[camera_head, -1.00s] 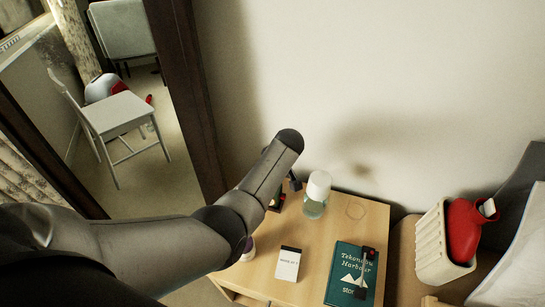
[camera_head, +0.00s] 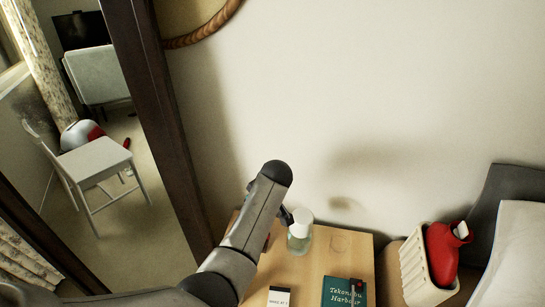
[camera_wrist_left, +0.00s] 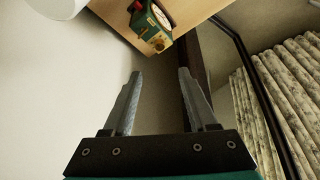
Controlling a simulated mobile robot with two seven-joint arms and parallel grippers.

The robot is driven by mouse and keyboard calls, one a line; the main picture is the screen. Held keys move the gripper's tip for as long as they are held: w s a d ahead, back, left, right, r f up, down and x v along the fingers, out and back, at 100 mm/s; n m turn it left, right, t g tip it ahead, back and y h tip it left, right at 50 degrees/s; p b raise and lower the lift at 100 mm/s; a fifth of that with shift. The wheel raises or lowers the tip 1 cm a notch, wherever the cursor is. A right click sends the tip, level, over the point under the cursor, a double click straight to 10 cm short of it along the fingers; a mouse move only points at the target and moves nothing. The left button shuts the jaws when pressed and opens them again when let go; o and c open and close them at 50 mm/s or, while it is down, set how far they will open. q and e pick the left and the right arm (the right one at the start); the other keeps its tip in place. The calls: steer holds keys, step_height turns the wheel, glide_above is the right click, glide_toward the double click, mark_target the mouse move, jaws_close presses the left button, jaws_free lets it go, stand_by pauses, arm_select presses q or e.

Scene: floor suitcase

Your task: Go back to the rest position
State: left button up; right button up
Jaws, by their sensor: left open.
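My left arm comes in from the left in the head view and bends up over the left side of a wooden bedside table (camera_head: 325,258). Its hand is mostly hidden behind the arm; a small dark part shows beside the jar. In the left wrist view my left gripper (camera_wrist_left: 160,78) is open, with nothing between its fingers. Beyond the fingertips are a pale wall and the table's edge (camera_wrist_left: 200,12). My right gripper is in neither view.
On the table are a white-lidded clear jar (camera_head: 300,232), a white card box (camera_head: 279,297) and a teal book (camera_head: 344,292). A green object with a dial (camera_wrist_left: 152,27) stands near the table edge. A cream basket (camera_head: 420,275) holds a red hot-water bottle (camera_head: 442,255). A white chair (camera_head: 92,165) stands left.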

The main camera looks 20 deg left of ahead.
arm_select(q)
steer(key=shift+s, duration=0.1)
steer(key=s+a+m+h, duration=0.15)
steer(key=s+m, duration=0.45)
steer(key=s, duration=0.6)
steer(key=s+d+r+m+t+h, duration=0.1)
steer(key=s+r+m, duration=0.3)
steer(key=s, duration=0.3)
steer(key=s+d+r+m+h, duration=0.2)
steer(key=s+r+m, duration=0.2)
steer(key=s, duration=0.2)
step_height(320, 180, down, 26)
steer(key=s+g+b, duration=0.1)
steer(key=s+b, duration=0.1)
steer(key=b, duration=0.1)
steer(key=s+a+f+g+b, duration=0.1)
steer(key=s+a+f+b, duration=0.2)
steer(key=s+f, duration=1.2)
steer(key=shift+s+f+y, duration=0.15)
steer(key=shift+f+y, duration=0.2)
steer(key=shift+f, duration=0.1)
